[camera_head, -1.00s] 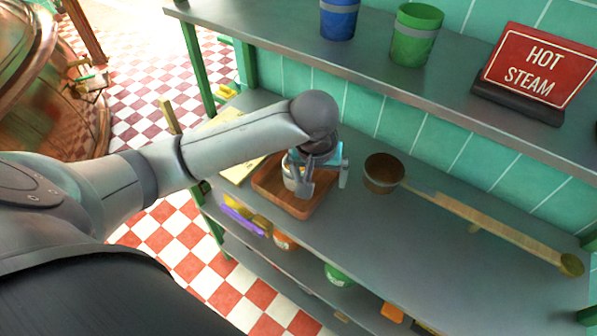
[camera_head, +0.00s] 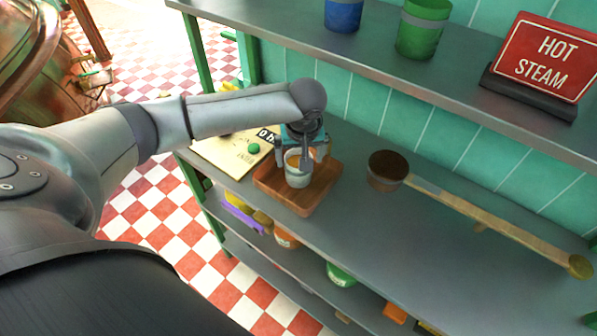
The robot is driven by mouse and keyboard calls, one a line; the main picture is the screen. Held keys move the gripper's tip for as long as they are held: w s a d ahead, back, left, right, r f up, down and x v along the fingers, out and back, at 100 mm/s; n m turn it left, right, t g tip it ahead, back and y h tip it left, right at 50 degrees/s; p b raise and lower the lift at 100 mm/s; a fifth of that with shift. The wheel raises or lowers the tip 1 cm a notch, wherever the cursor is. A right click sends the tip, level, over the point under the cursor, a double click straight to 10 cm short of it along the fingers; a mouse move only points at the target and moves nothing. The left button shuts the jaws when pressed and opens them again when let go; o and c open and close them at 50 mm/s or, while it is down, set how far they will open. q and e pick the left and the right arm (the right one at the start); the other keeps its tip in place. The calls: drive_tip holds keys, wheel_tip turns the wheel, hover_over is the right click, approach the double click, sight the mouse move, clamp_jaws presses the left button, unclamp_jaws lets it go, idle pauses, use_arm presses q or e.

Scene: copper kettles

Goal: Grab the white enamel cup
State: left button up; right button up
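The white enamel cup (camera_head: 297,181) stands upright on a square wooden tray (camera_head: 268,188) on the middle shelf. Its inside looks brownish. My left gripper (camera_head: 308,158) is at the cup's rim, on its far side, pointing down. Its fingers look apart, and one dark finger overlaps the cup's opening. I cannot tell whether it touches the cup. My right gripper is not in view.
A brown ladle bowl (camera_head: 385,172) with a long handle (camera_head: 490,222) lies right of the tray. A board (camera_head: 235,155) with a green round piece lies to the left. The upper shelf holds a blue cup (camera_head: 343,14), a green cup (camera_head: 420,32) and a red sign (camera_head: 546,58).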

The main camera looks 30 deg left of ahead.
use_arm(q)
drive_tip(key=shift+b+x, duration=0.65)
drive_tip(key=shift+x, duration=2.1)
drive_tip(key=shift+a, duration=0.15)
drive_tip(key=c, duration=1.2)
drive_tip(key=shift+r, duration=0.1)
